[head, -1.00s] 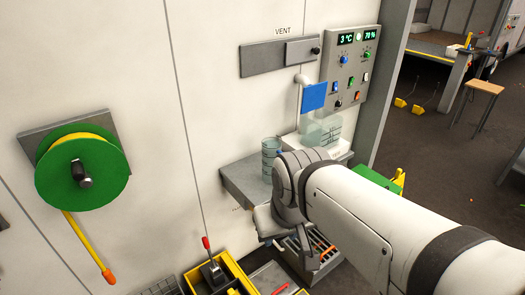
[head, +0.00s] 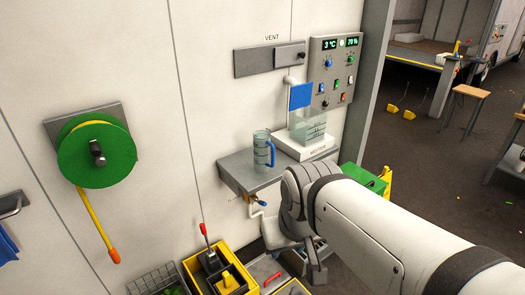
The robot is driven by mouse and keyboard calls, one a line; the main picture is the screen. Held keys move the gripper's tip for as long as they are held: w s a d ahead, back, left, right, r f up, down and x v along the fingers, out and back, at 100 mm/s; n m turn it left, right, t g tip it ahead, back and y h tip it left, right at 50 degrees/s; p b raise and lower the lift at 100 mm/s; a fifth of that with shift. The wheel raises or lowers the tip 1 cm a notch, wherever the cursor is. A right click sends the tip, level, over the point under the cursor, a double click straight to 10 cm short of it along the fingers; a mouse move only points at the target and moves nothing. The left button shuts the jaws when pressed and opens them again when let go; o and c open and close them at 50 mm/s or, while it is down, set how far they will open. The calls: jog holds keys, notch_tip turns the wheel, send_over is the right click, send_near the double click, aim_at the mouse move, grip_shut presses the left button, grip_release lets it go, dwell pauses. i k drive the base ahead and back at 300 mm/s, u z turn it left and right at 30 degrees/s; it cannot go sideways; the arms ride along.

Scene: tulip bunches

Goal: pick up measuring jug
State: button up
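The measuring jug (head: 261,151) is a clear, greyish-green cup with dark marks and a blue handle on its right side. It stands upright on a grey wall shelf (head: 233,180), near the shelf's back edge. My arm comes in from the lower right, and its wrist is to the right of and below the jug, apart from it in the picture. My gripper (head: 315,266) shows only partly as a grey piece below the wrist. Its fingers are too hidden to tell whether they are open or shut.
A clear tank (head: 308,130) on a white base (head: 303,149) stands right of the jug, below a blue flap (head: 301,96). A tap (head: 258,203) hangs under the shelf. Yellow bins (head: 200,285) stand below. A green hose reel (head: 97,155) is on the left wall.

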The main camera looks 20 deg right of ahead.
aim_at(261, 143)
jog(key=u, duration=0.15)
jog(key=i, duration=1.05)
jog(key=z, duration=0.05)
